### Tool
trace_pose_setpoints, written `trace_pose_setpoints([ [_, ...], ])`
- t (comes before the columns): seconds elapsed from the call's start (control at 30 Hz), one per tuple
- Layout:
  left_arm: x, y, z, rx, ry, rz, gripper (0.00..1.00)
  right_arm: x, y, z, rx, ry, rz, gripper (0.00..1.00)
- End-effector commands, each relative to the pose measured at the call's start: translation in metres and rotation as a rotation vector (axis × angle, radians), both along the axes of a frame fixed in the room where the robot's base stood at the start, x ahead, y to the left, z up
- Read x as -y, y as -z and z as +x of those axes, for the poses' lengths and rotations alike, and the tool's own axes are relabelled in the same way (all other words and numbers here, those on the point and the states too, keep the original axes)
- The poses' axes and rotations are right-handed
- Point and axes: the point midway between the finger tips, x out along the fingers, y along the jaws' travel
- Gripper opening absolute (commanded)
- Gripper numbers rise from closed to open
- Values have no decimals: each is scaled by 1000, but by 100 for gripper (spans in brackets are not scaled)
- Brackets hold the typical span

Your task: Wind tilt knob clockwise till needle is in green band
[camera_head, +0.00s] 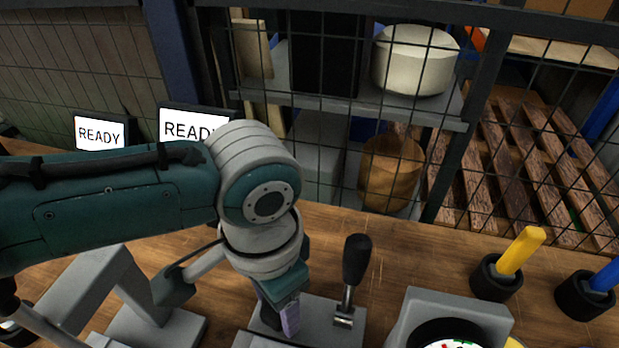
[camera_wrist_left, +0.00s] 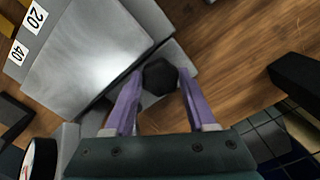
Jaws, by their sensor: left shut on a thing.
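My left gripper (camera_head: 283,316) reaches down from the left arm to a grey block on the bench; its purple fingers show in the head view. In the left wrist view its fingers (camera_wrist_left: 161,78) are closed on either side of a dark faceted knob (camera_wrist_left: 159,76), gripping it. In the head view the arm and gripper hide most of the knob. A round dial with a white face (camera_head: 455,345) and red and green marks is cut off at the bottom edge, so its needle cannot be read. My right gripper is not in view.
A black-handled lever (camera_head: 356,262) stands just right of the gripper. Yellow (camera_head: 521,250) and blue (camera_head: 606,278) handles stand in black cups at the right. Two READY screens (camera_head: 193,126) and a wire mesh fence are behind.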

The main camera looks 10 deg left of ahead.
Motion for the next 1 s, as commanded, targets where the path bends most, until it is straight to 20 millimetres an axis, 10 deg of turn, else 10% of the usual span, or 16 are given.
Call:
trace_pose_setpoints([
  [0.33, 0, 0, 0, -1, 34, -1, 1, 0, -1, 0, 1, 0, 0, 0],
  [0.37, 0, 0, 0, -1, 33, -1, 58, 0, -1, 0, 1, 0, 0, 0],
  [0.6, 0, 0, 0, 0, 32, 0, 86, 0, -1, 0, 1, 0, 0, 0],
  [1.0, 0, 1, 0, -1, -12, -1, 86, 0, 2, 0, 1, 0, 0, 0],
])
